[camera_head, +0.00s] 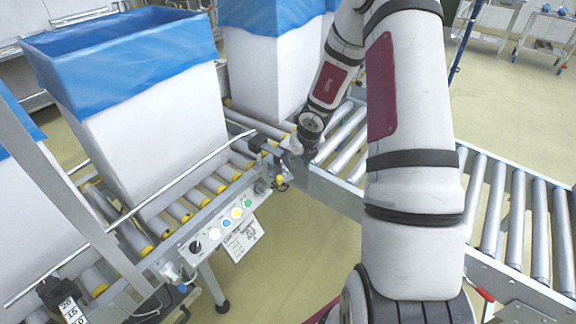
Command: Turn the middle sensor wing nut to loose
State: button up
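My arm reaches away from the camera and down to the conveyor's side rail. My gripper (282,180) is at the rail, close beside a small black sensor block (257,143). The gripper is small and partly hidden among dark parts, so I cannot tell whether its fingers are open or shut. I cannot make out a wing nut there, nor whether the gripper touches one. Another black sensor block (55,290) is at the lower left of the line.
White boxes with blue liners (155,125) stand on the roller conveyor (205,185). A control panel (222,222) with a knob and coloured buttons is on the near rail. A second conveyor (500,215) runs at the right. Open floor (300,262) lies between them.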

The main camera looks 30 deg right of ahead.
jog(key=d+p+v, duration=0.1)
jog(key=p+v, duration=0.7)
jog(key=shift+s+a+r, duration=0.2)
jog(key=shift+a+r, duration=0.15)
jog(key=shift+a, duration=0.05)
dwell(0.5)
jog(key=shift+p, duration=0.35)
jog(key=d+v, duration=0.1)
jog(key=v, duration=1.1)
jog(key=shift+a, duration=0.4)
